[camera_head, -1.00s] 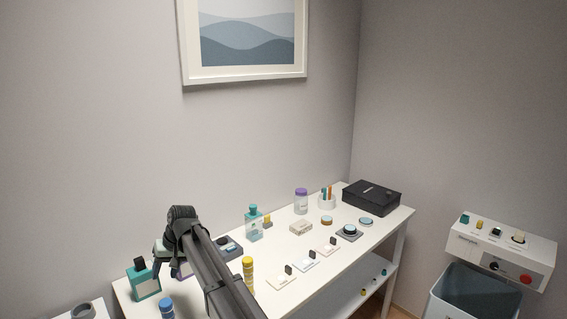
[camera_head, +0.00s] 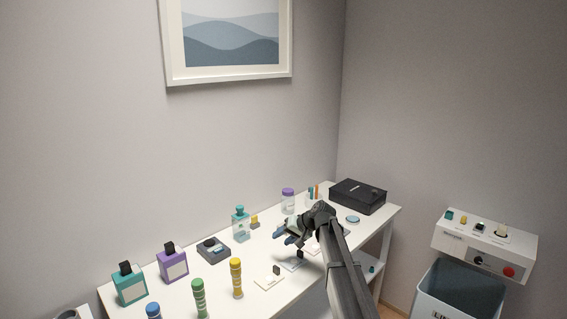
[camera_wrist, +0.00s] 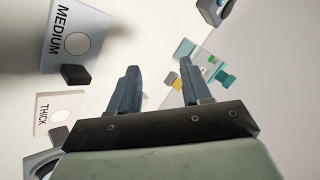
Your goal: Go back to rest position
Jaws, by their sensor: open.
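My gripper (camera_head: 283,235) is over the middle of the white table (camera_head: 235,300) in the head view. In the wrist view its two dark fingers (camera_wrist: 157,85) stand apart with nothing held between them. A pale card reading MEDIUM (camera_wrist: 77,35) and a card reading THICK (camera_wrist: 60,108) lie to the left of the fingers there. A clear bottle with a teal cap (camera_head: 241,225) stands left of my gripper; it shows beyond the fingers in the wrist view (camera_wrist: 201,58). My arm hides part of the table's right side.
Teal (camera_head: 130,286) and purple (camera_head: 172,263) bottles, green (camera_head: 199,297) and yellow (camera_head: 236,278) containers stand at the left. A purple-lidded jar (camera_head: 288,200) and black box (camera_head: 358,196) are at the back. A bin (camera_head: 455,292) stands below a white control panel (camera_head: 480,243).

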